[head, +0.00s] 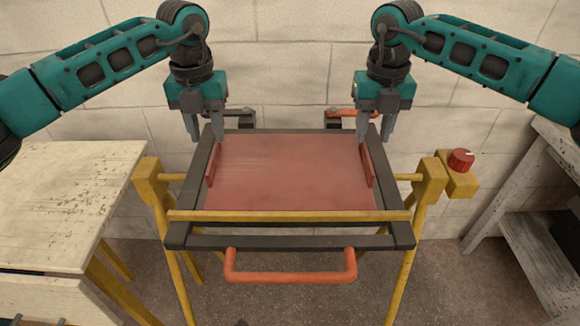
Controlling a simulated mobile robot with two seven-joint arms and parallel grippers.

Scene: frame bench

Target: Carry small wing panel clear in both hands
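The small wing panel (290,175) is a flat, worn red sheet lying inside a dark grey rectangular frame (290,242) on a yellow stand. A raised red strip stands along its left edge, and another along its right edge. My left gripper (206,138) points down by the far end of the left strip, its two fingers apart and nothing seen between them. My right gripper (375,138) points down by the far end of the right strip, also with fingers apart and empty. I cannot tell how high the fingertips are above the strips.
A yellow bar (290,216) crosses the near part of the frame. An orange handle (290,278) sticks out in front. A red knob (461,159) sits on the stand's right side. A worn pale table (60,190) stands left, a grey bench (545,225) right. A block wall is behind.

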